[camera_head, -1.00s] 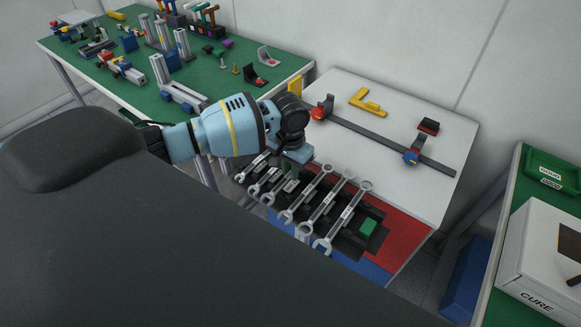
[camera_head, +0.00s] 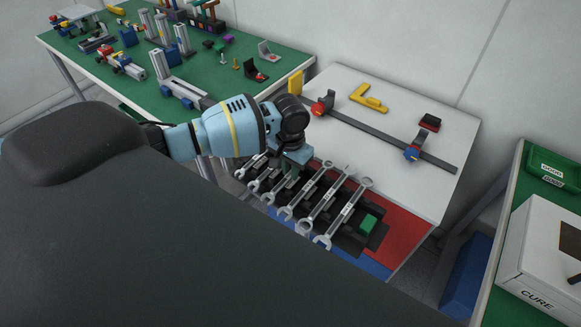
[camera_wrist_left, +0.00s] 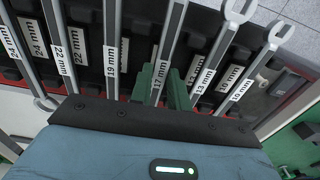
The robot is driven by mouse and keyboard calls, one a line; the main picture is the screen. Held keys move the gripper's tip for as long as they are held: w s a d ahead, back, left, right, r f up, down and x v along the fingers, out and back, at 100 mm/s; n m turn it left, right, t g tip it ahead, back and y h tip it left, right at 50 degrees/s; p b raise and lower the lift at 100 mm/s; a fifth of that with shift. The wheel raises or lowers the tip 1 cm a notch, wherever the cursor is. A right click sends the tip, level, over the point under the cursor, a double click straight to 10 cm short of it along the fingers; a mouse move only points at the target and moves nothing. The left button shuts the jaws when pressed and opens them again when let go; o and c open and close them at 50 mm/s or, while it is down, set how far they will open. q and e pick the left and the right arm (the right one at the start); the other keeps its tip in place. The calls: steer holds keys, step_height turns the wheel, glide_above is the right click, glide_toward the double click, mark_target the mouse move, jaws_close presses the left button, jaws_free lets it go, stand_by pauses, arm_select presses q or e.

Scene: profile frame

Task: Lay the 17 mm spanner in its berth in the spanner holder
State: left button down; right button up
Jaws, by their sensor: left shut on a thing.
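My left gripper (camera_head: 291,172) is over the spanner holder in the head view, pointing down among the spanners. In the left wrist view its green fingers (camera_wrist_left: 166,88) are shut on the shaft of the 17 mm spanner (camera_wrist_left: 171,38), whose label shows beside them. This spanner lies between the 19 mm spanner (camera_wrist_left: 110,30) and the 13 mm spanner (camera_wrist_left: 208,58), roughly in line with them. The dark spanner holder (camera_wrist_left: 142,22) with white berth labels is below. Whether the held spanner touches its berth cannot be told; the gripper hides part of it. My right gripper is not in view.
Several other spanners, including the 10 mm one (camera_wrist_left: 252,68), lie close on both sides. Behind, a long clamp (camera_head: 375,135) and a yellow tool (camera_head: 368,99) lie on the white tabletop (camera_head: 440,190).

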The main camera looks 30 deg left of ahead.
arm_select(q)
steer(key=shift+f, duration=0.15)
steer(key=c, duration=1.3)
jaws_free()
steer(key=shift+o, duration=0.2)
steer(key=shift+r, duration=3.95)
steer(key=shift+f, duration=0.1)
